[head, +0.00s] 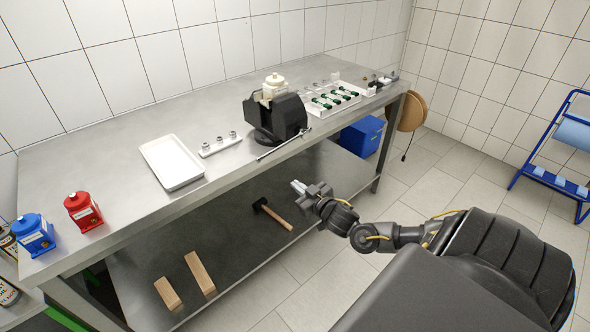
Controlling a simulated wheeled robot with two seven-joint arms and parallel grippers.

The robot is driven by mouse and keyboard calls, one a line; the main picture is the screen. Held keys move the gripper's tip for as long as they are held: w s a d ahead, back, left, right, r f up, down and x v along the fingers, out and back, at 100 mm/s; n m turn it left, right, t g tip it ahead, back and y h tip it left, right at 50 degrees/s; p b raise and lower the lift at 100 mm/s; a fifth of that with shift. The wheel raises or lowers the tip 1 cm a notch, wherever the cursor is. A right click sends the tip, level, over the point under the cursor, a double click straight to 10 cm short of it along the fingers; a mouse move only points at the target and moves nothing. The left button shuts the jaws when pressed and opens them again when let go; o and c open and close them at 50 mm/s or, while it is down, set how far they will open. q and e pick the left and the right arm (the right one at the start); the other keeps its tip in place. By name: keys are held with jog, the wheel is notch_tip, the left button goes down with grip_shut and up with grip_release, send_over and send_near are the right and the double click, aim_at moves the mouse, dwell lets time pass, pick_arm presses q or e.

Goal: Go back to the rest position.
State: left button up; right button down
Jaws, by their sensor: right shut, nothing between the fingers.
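My right gripper (299,187) is in the head view, in front of the workbench's front edge and over the lower shelf area. Its fingers are shut with nothing between them. My right arm comes in from the lower right and is bent at the elbow. My left gripper is not in view. The steel workbench (110,135) runs along the tiled wall. A black vise (280,118) on it holds a cream-coloured pump part (273,84). The gripper is apart from the vise and the bench.
On the bench are an empty white tray (172,162), a fitting strip (219,146), a tray of green-handled tools (333,101), a red canister (83,211) and a blue canister (33,234). A hammer (271,213) and wooden blocks (200,274) lie below.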

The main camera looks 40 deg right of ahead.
aim_at(275, 149)
notch_tip(275, 149, up, 6)
jog(key=a+t+y, duration=0.1)
jog(key=a, duration=0.1)
jog(key=w+b, duration=0.3)
jog(key=w, duration=0.6)
jog(key=shift+d, duration=0.3)
jog(key=shift+a+r+p, duration=0.1)
jog(key=shift+r+p, duration=1.05)
jog(key=shift+r, duration=0.1)
jog(key=shift+r+p, duration=0.3)
jog(key=shift+r, duration=0.05)
jog(key=shift+r+p, duration=0.8)
jog(key=shift+r+p, duration=0.4)
jog(key=shift+r, duration=0.05)
jog(key=shift+r, duration=0.1)
